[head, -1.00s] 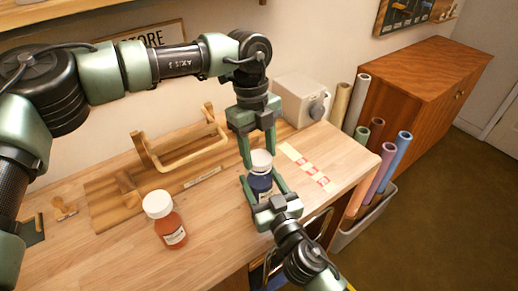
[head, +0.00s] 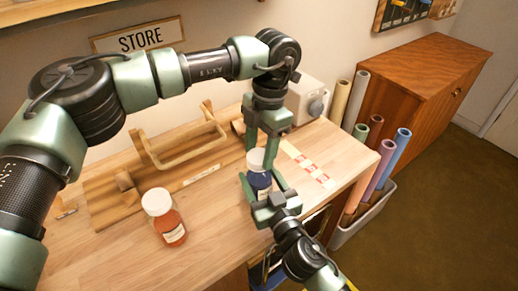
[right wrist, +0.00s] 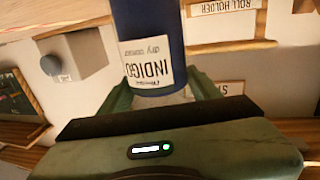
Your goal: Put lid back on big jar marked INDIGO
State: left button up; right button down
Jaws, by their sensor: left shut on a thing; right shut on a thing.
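The blue INDIGO jar (head: 262,183) stands upright near the table's right front edge. My right gripper (head: 261,187) is shut around its body from the front. In the right wrist view the blue jar (right wrist: 150,30) shows its INDIGO label between the fingers. A white lid (head: 256,160) is at the jar's mouth, in line with it; I cannot tell whether it is fully seated. My left gripper (head: 262,155) reaches down from above and is shut on the lid, its fingers partly covering it.
An orange jar with a white lid (head: 165,217) stands to the left on the table. Behind are a wooden board with a handled frame (head: 180,150), a pale box with a knob (head: 308,100) and a red-marked strip (head: 308,165). Rolls in a bin (head: 365,215) stand to the right.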

pick_arm(q)
jog(key=m+t, duration=0.1)
jog(key=m, duration=1.1)
jog(key=shift+s+m+t, duration=0.1)
jog(key=shift+m+t, duration=0.2)
jog(key=shift+t, duration=0.1)
jog(key=m, duration=0.5)
jog(key=shift+t, duration=0.3)
jog(key=m+h, duration=0.1)
jog(key=m, duration=0.3)
jog(key=shift+a+m, duration=0.15)
jog(key=shift+m, duration=0.15)
jog(key=m, duration=0.4)
jog(key=shift+h, duration=0.3)
jog(key=m, duration=0.4)
jog(key=shift+h, duration=0.3)
jog(key=m, duration=0.5)
jog(key=shift+a+f+h, duration=0.1)
jog(key=shift+h, duration=0.2)
jog(key=o, duration=1.4)
